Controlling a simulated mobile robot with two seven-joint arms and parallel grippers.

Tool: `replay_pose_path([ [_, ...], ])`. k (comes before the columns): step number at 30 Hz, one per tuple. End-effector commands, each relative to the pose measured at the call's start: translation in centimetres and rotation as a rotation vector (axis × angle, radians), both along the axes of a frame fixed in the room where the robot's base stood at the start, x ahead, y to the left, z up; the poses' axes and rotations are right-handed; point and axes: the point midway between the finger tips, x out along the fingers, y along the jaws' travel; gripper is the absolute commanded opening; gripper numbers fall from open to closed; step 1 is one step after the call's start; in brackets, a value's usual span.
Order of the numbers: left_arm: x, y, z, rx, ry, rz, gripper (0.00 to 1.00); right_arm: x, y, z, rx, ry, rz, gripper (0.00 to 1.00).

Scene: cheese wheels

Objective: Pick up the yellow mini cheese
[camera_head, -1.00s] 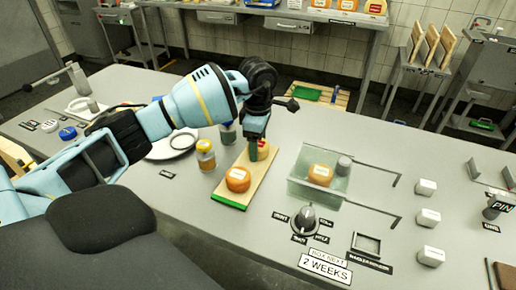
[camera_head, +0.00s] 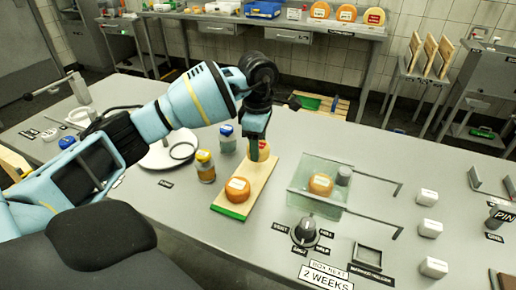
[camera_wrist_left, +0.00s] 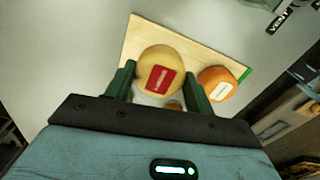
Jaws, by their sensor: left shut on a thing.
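The yellow mini cheese (camera_head: 262,150), with a red label, is at the far end of a wooden board (camera_head: 257,188), partly hidden by my gripper. In the left wrist view the yellow cheese (camera_wrist_left: 160,72) sits between the two green fingers of my left gripper (camera_wrist_left: 158,85). My left gripper (camera_head: 254,148) points down from above and is shut on the yellow cheese. I cannot tell whether the cheese still touches the board. An orange mini cheese (camera_head: 237,189) with a white label lies on the near part of the board, apart from the gripper. My right gripper is not in view.
A yellow-capped jar (camera_head: 205,166) and a blue-capped jar (camera_head: 227,138) stand left of the board. A glass box (camera_head: 303,180) with an orange cheese is to the right. A dial (camera_head: 304,230) and white blocks (camera_head: 430,227) lie farther right. Bare table lies between.

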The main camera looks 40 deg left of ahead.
Motion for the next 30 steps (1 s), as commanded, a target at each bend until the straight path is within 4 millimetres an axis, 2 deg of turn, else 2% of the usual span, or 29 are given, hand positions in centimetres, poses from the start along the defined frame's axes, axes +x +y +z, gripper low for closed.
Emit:
replay_pose_path([
  [6, -3.7, -2.7, 0.1, 0.003, 0.003, -0.005, 0.29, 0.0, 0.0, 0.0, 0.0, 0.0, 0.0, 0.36],
  [15, -7.7, -5.9, 0.6, 0.001, 0.004, -0.005, 0.29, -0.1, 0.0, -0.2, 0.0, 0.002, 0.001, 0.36],
  [24, -10.7, -8.3, 1.0, 0.001, 0.004, -0.004, 0.29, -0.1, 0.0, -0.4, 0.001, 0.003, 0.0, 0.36],
  [30, -11.6, -9.0, 1.1, 0.001, 0.004, -0.001, 0.29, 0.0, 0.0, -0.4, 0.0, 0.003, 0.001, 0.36],
])
